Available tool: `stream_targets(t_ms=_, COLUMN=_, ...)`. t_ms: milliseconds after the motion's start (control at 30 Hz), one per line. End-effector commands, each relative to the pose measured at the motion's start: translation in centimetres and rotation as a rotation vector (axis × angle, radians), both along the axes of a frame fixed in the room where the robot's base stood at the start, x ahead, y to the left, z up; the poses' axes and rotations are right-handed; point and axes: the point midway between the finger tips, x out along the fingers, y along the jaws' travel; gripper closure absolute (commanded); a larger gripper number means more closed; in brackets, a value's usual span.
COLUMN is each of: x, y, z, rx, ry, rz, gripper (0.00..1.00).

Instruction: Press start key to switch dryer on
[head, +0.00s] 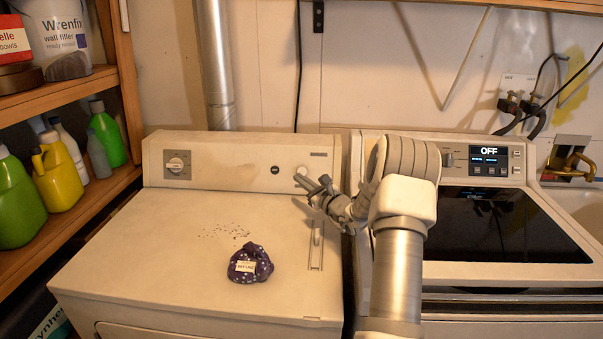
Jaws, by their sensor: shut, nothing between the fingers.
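The dryer (120,240) is the off-white machine on the left, with a vent duct rising behind it. Its back panel has a dial (177,165) at left, a small dark oval (275,170) near the middle and a pale round key (301,171) to the right. My gripper (306,184) is at the right part of this panel, fingers shut and empty, pointing left. The fingertips are close to the lower edge of the round key; I cannot tell whether they touch it. No lit sign shows on the dryer.
A dark dotted pouch (249,264) with a label lies on the dryer top beside scattered specks. At right stands a washer (500,230) whose display reads OFF. Shelves (80,80) with bottles stand at left. The dryer top's left part is clear.

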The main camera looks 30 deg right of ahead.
Motion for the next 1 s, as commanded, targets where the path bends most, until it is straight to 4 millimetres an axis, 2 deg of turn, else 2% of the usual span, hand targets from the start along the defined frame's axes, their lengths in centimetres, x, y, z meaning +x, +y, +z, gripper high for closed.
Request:
stream_targets(t_ms=433, x=0.7, y=-0.4, z=-0.4, rx=-0.001, ry=0.001, rz=0.003, gripper=1.0)
stream_targets(t_ms=1000, x=6.0, y=-4.3, z=-3.1, rx=-0.002, ry=0.0, rz=0.004, gripper=1.0)
